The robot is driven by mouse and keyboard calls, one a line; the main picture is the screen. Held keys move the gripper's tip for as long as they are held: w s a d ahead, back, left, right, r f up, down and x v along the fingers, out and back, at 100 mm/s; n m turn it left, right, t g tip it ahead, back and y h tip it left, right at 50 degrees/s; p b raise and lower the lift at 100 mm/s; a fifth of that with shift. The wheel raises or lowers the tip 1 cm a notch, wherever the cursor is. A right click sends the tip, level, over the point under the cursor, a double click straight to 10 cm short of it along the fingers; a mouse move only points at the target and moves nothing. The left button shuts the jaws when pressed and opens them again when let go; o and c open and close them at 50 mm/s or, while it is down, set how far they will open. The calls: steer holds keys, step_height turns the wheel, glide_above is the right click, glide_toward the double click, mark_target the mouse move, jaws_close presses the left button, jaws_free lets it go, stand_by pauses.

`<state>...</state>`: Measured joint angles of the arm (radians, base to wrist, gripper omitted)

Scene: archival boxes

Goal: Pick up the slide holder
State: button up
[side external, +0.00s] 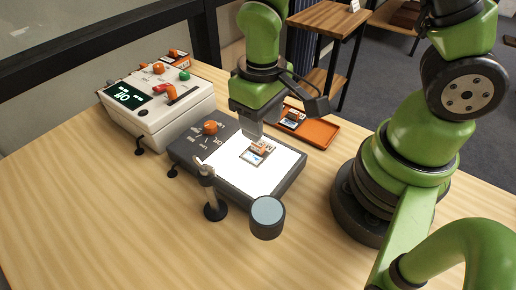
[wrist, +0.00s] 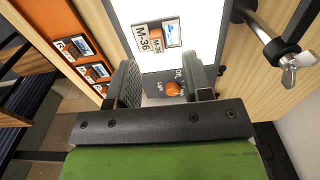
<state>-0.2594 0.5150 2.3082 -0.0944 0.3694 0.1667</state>
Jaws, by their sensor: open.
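A small flat slide holder (side external: 256,151) lies on the lit white panel of the light box (side external: 228,180), with an orange patch on it in the side view. In the wrist view the holder (wrist: 158,38), with a printed label reading M-36 and a blue picture, lies beyond my fingertips. My gripper (side external: 252,132) points down just above and behind the holder; its arm hides part of the box's back edge. In the wrist view my gripper (wrist: 163,75) is open, its two fingers apart, with nothing between them. I cannot tell the exact height gap.
An orange tray (side external: 322,131) with more slide holders (side external: 292,116) is behind the box. A magnifier on a stand (side external: 266,215) stands in front. A white device with a display (side external: 160,118) is at the left. The light box has an orange knob (side external: 210,128). The table front is clear.

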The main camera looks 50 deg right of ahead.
mark_target(263, 146)
steer(key=shift+s+d+f, duration=0.1)
steer(key=shift+d+f, duration=0.05)
steer(key=shift+f, duration=1.45)
steer(key=shift+d+f, duration=0.15)
steer(key=shift+f, duration=1.4)
jaws_close()
